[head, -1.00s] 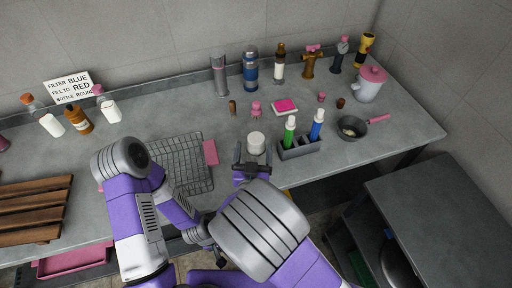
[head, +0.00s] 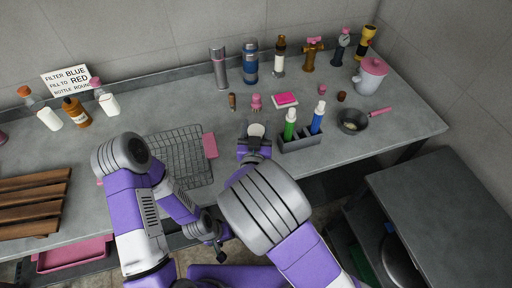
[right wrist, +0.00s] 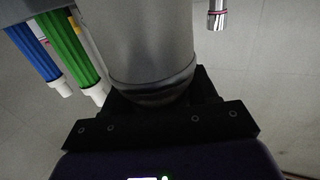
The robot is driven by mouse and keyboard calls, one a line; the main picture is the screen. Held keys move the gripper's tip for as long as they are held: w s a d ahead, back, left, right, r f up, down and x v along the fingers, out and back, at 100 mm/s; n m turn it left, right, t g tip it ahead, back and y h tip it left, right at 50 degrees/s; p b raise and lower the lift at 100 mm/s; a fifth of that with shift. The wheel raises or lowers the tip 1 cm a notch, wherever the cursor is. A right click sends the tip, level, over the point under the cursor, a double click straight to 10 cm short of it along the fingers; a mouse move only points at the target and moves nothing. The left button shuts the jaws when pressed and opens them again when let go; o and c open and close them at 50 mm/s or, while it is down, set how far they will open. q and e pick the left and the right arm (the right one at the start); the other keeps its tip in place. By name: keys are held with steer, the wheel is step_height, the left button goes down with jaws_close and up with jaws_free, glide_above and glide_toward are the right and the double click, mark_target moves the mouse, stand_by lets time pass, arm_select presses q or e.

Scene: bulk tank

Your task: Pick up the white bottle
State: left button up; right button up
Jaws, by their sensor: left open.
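A pale bottle with a white top (head: 256,130) stands at the front middle of the table, and its lower part is hidden by my right gripper. My right gripper (head: 254,148) is right at it, with its fingers about the bottle. In the right wrist view the bottle is a large grey, shaded cylinder (right wrist: 150,45) between the black fingers (right wrist: 160,100). Whether they are closed tight on it I cannot tell. My left gripper (head: 219,250) is open and empty, low in front of the table edge. Two other white bottles (head: 49,119) (head: 109,104) stand at the back left.
A grey caddy (head: 300,143) with a green bottle (head: 290,124) and a blue bottle (head: 317,118) is just right of my right gripper. A wire rack (head: 180,160) lies to the left. A pan (head: 352,122) and a pink-lidded jug (head: 370,76) are farther right.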

jaws_close()
steer(key=shift+r, duration=0.1)
